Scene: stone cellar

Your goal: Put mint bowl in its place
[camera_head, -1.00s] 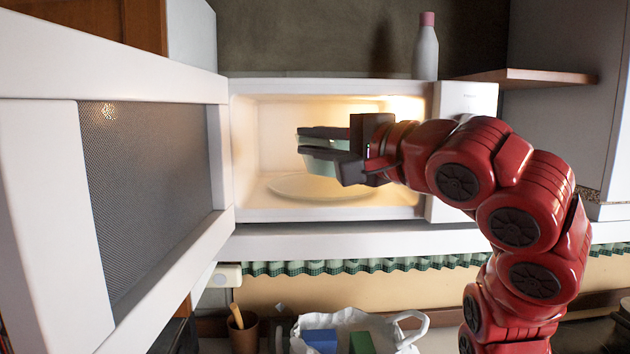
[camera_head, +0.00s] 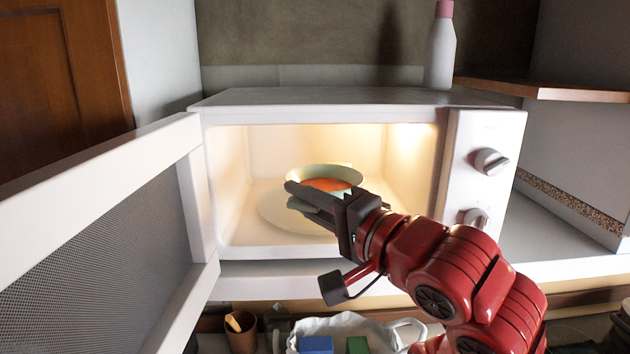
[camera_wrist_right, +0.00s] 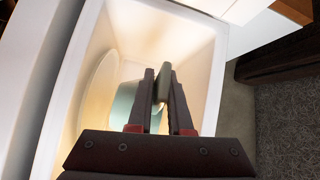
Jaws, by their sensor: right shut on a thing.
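The mint bowl (camera_head: 325,171), with orange-red contents, is inside the open microwave (camera_head: 222,108), over the pale round plate (camera_head: 272,213) on its floor. My right gripper (camera_head: 300,197) reaches in from the front right and is shut on the bowl's near side. In the right wrist view, the fingers (camera_wrist_right: 159,85) pinch the wall of the bowl (camera_wrist_right: 122,106). The bowl looks close to level. I cannot tell whether its base touches the plate. My left gripper is not in view.
The microwave door (camera_head: 110,235) stands open at the left. The control panel (camera_head: 484,190) is right of the opening. A white bottle with a pink cap (camera_head: 440,48) stands behind the microwave top. Below are a white bag (camera_head: 345,325) and a brown cup (camera_head: 241,330).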

